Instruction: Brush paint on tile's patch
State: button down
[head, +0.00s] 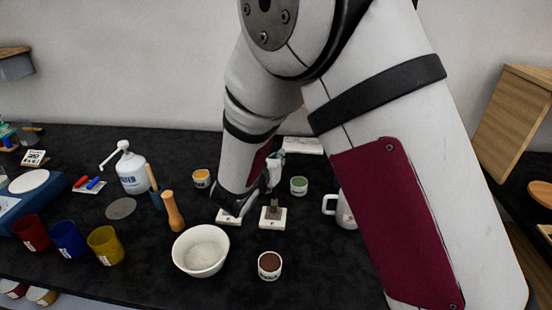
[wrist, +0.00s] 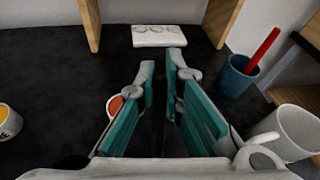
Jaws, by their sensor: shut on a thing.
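My gripper (head: 273,180) is low over the table in the head view, partly behind my arm. In the wrist view its teal-padded fingers (wrist: 166,62) are close together with a narrow dark gap. What they hold is hard to make out there; in the head view a small grey-brown piece, apparently the brush (head: 273,206), shows below the gripper. It is over a white tile (head: 272,223); I cannot tell whether it touches. A second white tile (head: 229,219) lies just left, partly covered by my arm. The tiles' patches are too small or hidden to make out.
Paint cups stand around: orange (head: 201,178), green (head: 299,186), brown (head: 269,265). A white bowl (head: 201,250) is at front left, a white mug (head: 338,206) at right. A white block with round wells (wrist: 158,37) and a blue cup (wrist: 236,78) show in the wrist view.

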jog(key=shift+s+a+r, duration=0.1)
jog(key=shift+s+a, duration=0.1)
jog(key=shift+s, duration=0.8)
jog(key=shift+f+b, duration=0.25)
jog(key=shift+b, duration=0.25)
dwell(1.0)
jog(key=shift+r+p, duration=1.5)
jog(key=shift+r, duration=1.65)
